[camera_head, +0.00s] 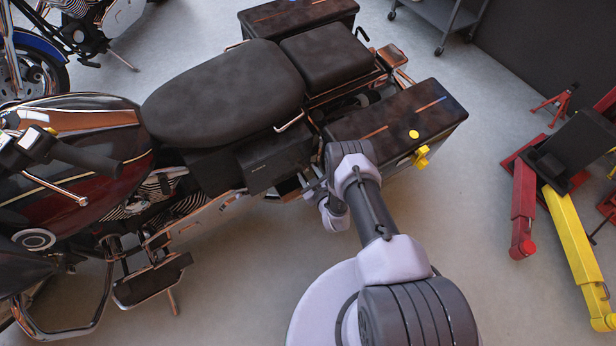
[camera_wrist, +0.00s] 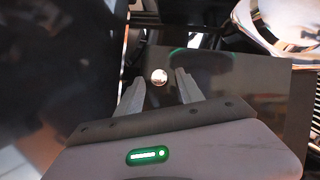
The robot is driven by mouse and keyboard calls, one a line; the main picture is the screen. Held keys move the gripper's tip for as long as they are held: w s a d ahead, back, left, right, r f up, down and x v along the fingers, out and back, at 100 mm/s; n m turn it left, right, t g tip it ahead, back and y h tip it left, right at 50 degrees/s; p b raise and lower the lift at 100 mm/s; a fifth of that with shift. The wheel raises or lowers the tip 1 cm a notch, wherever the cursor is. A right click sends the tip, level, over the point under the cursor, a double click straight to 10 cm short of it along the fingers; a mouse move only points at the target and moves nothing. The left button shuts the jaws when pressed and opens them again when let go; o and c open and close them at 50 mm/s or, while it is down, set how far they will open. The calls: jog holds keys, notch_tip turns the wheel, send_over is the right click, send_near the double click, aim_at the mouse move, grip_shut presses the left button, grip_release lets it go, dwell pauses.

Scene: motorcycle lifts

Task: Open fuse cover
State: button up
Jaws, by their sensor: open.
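The fuse cover (camera_head: 275,162) is a dark, boxy panel on the motorcycle's side below the seat, with small light lettering. It appears closed. In the wrist view the dark panel (camera_wrist: 225,88) faces me and carries a small round shiny knob (camera_wrist: 159,77). My gripper (camera_wrist: 160,85) is open, its two grey fingers pointing at the panel with the knob showing between their tips. I cannot tell whether the fingers touch the panel. In the head view my gripper is mostly hidden behind my arm, just right of the cover.
The seat (camera_head: 225,95) overhangs the cover. A dark saddlebag (camera_head: 395,115) with a yellow knob (camera_head: 421,157) lies close to my arm. Chrome engine parts (camera_wrist: 285,25) are at upper right in the wrist view. A red and yellow lift (camera_head: 575,240) stands at right. Floor between is clear.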

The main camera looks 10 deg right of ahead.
jog(key=shift+w+f, duration=0.1)
jog(key=shift+w, duration=0.2)
jog(key=shift+c, duration=0.2)
grip_shut()
dwell(1.1)
